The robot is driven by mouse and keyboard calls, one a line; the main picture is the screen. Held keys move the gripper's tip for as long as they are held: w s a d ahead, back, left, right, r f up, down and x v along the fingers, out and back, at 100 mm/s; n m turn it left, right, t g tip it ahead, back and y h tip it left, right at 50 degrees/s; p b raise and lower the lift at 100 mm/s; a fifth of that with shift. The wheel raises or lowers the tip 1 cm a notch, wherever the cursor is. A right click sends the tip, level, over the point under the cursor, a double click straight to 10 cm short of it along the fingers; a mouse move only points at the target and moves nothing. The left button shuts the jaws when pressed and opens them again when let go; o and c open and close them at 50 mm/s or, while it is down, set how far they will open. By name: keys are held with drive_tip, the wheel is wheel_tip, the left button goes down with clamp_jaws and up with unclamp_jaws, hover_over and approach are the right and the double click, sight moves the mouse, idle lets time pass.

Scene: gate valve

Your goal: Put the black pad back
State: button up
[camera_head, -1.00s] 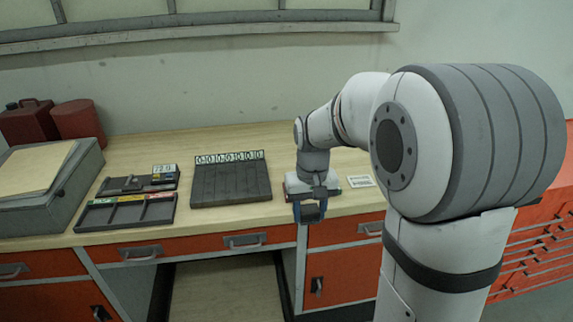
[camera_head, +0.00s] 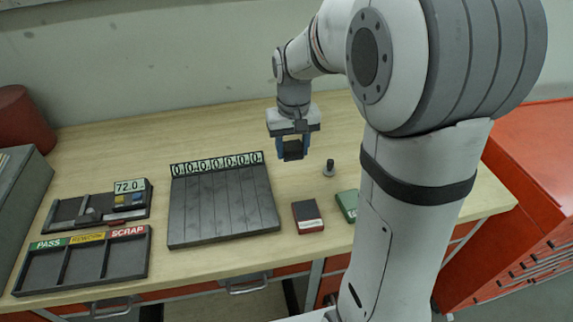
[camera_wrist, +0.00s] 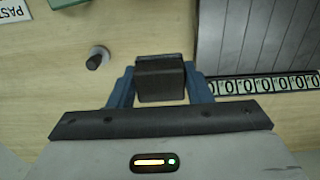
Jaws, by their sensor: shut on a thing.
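My gripper (camera_head: 292,152) hangs above the bench, up and right of the slatted board's number row. Its blue fingers are shut on a black pad (camera_head: 293,150). In the wrist view my gripper (camera_wrist: 160,85) shows the pad (camera_wrist: 160,78) as a dark block between the fingers, clear of the bench top. The pad's underside is hidden.
A dark slatted board (camera_head: 222,205) lies left of my gripper. A short grey peg (camera_head: 328,168), a red-and-black box (camera_head: 308,216) and a green box (camera_head: 347,203) stand to the right. A PASS/REWORK/SCRAP tray (camera_head: 85,262) and a gauge tray (camera_head: 98,208) lie left.

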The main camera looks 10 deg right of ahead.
drive_tip(key=shift+w+d+f, duration=0.15)
drive_tip(key=shift+f, duration=0.2)
hover_over(293, 183)
drive_tip(key=f, duration=0.5)
drive_tip(key=shift+w+f+p, duration=0.1)
drive_tip(key=shift+w+p, duration=0.1)
drive_tip(key=shift+p, duration=0.15)
drive_tip(key=shift+s+f, duration=0.1)
drive_tip(key=shift+f, duration=1.9)
drive_tip(key=shift+f, duration=0.1)
drive_tip(key=o, duration=1)
